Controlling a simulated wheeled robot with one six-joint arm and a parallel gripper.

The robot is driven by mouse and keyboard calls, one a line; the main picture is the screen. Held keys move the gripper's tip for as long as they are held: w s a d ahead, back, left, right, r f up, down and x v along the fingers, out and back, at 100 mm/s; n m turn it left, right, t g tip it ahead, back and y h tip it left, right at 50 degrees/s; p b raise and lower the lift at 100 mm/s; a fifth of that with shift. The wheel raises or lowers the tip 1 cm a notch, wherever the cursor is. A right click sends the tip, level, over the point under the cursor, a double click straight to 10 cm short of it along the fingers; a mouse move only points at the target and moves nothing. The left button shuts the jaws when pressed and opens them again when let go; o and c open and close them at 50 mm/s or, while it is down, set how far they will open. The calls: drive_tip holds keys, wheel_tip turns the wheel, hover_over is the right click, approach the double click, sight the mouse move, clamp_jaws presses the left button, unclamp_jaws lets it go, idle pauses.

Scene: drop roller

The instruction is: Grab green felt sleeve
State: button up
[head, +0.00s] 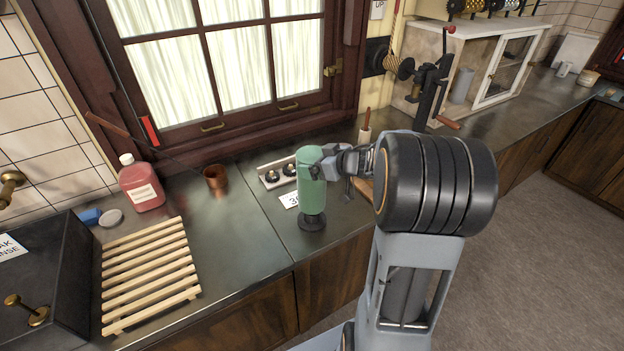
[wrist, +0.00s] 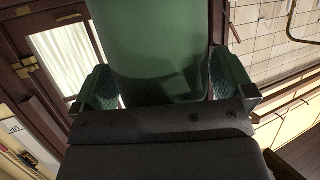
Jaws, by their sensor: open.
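The green felt sleeve (head: 311,180) is a tall cylinder standing upright on a dark round base (head: 312,220) on the counter. In the wrist view the green sleeve (wrist: 150,45) fills the upper middle. My gripper (head: 318,165) is at the sleeve's upper part, reaching in from the right. In the wrist view its two fingers (wrist: 165,85) are spread, one on each side of the sleeve. The jaws are open around it. Whether either finger touches the sleeve is not clear. The far side of the sleeve is hidden.
A slatted wooden rack (head: 150,275) lies beside the dark sink (head: 50,270). A red bottle (head: 141,187) and a copper cup (head: 215,178) stand behind. A small metal holder (head: 275,174) and a white label card (head: 289,200) are close to the sleeve.

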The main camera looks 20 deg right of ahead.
drive_tip(key=shift+c, duration=0.5)
drive_tip(key=c, duration=0.7)
drive_tip(key=shift+c, duration=0.4)
drive_tip(key=shift+r, duration=0.15)
